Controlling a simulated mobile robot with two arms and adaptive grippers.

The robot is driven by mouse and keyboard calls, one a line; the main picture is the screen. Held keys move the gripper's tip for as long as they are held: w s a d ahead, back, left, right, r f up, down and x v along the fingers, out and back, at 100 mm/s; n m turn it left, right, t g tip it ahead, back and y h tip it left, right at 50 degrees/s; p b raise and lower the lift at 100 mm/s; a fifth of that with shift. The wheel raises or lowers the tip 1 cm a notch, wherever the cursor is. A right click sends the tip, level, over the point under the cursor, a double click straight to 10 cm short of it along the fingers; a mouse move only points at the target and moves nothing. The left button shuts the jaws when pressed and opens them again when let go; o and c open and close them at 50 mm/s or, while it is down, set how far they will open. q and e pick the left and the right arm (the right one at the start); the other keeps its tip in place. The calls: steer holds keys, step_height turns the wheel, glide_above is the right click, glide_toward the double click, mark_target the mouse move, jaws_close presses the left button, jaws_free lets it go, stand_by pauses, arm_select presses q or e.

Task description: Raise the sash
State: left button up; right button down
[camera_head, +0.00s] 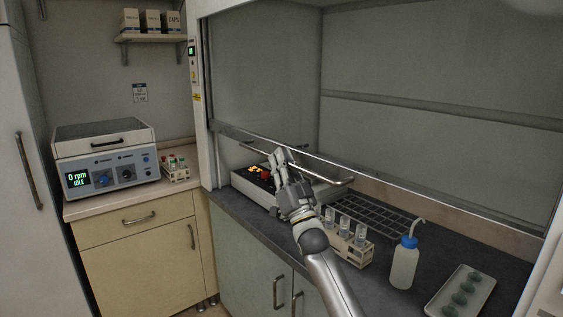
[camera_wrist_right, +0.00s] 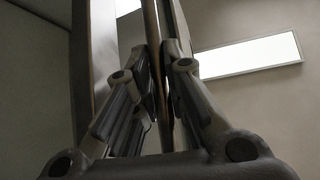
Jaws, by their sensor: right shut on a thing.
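The fume hood's glass sash (camera_head: 262,80) is partly raised, with open room between its bottom rail and the dark worktop. A metal handle bar (camera_head: 327,179) runs along the front of the lower rail. My right gripper (camera_head: 284,158) is at the left-middle part of this bar and shut on it. In the right wrist view, the bar (camera_wrist_right: 157,60) passes between the two fingers of the gripper (camera_wrist_right: 163,75). The fingers hide the gripped stretch of the bar. My left gripper is not in view.
On the hood worktop (camera_head: 240,212) stand a hotplate-like device (camera_head: 246,190), a tube rack (camera_head: 352,248), a wash bottle (camera_head: 404,264) and a tray (camera_head: 436,306) with green items. A centrifuge (camera_head: 105,155) sits on the left counter. My right forearm passes near the rack.

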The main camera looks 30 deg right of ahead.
step_height(320, 180, up, 32)
steer(key=p, duration=1.6)
steer(key=shift+f, duration=0.2)
steer(key=c, duration=1.5)
jaws_free()
steer(key=shift+f, duration=0.1)
steer(key=shift+f, duration=0.1)
steer(key=v, duration=1.2)
